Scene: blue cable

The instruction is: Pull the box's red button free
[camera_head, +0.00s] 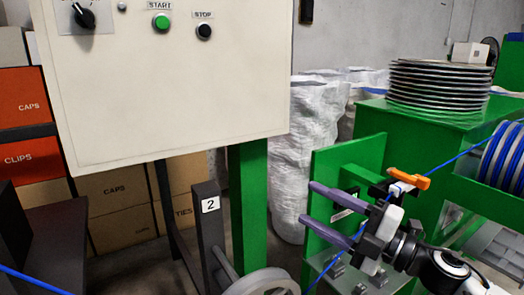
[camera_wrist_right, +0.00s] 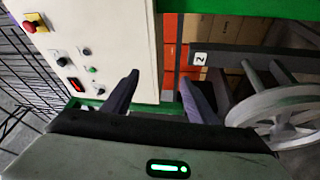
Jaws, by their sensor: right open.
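The control box (camera_head: 180,95) is a pale panel at the upper left of the head view, with its top cut off. Its red button (camera_wrist_right: 33,22), mushroom-shaped on a yellow base, shows only in the wrist view, at the upper left corner. My right gripper (camera_head: 308,204) is open with nothing between its purple fingers, to the right of and below the box. In the wrist view the gripper (camera_wrist_right: 158,78) has its fingers apart, well away from the red button. My left gripper is not in view.
A green START button (camera_head: 161,22), a black STOP button (camera_head: 204,31) and a black knob (camera_head: 84,15) are on the box. A green post (camera_head: 249,200) stands below it. A blue cable (camera_head: 455,158) runs from the spool (camera_head: 500,158) to near my right gripper. A grey wheel (camera_head: 262,283) is low in front.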

